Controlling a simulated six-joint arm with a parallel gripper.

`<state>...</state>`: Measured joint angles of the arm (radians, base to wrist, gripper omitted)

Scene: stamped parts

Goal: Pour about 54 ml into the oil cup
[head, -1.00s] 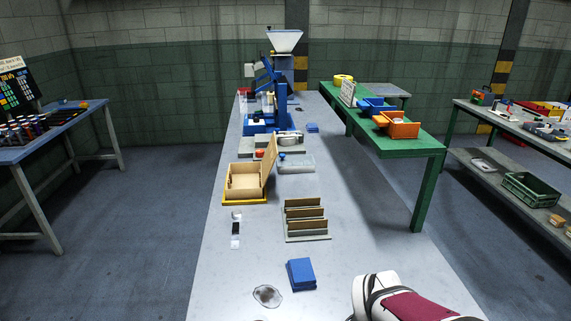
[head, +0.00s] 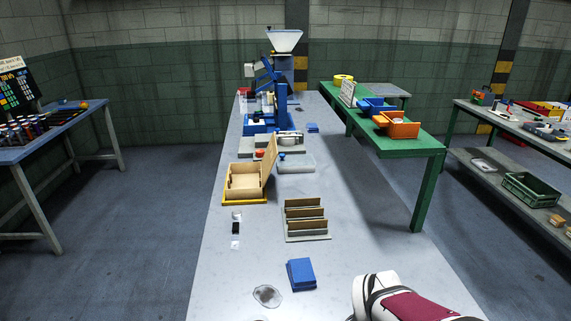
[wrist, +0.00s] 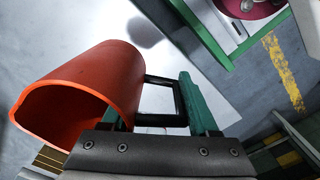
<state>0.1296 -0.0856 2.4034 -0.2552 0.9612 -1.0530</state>
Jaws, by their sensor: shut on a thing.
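My gripper (wrist: 150,95), with green fingers, shows in the wrist view and is shut on the black frame-shaped handle (wrist: 160,80) of an orange-red jug (wrist: 95,78). The jug lies to the left of the fingers, with its wide open mouth towards the lower left of the picture. Its inside is dark, and I cannot see any liquid or stream. My gripper and the jug do not show in the head view. I cannot pick out the oil cup for certain in either view.
On the long grey bench (head: 385,270) stand a blue press (head: 266,120), an open wooden box (head: 245,182), a slotted rack (head: 306,222), a blue block (head: 301,273) and a clear dish-like patch (head: 268,296). A green side table (head: 405,146) stands to the right.

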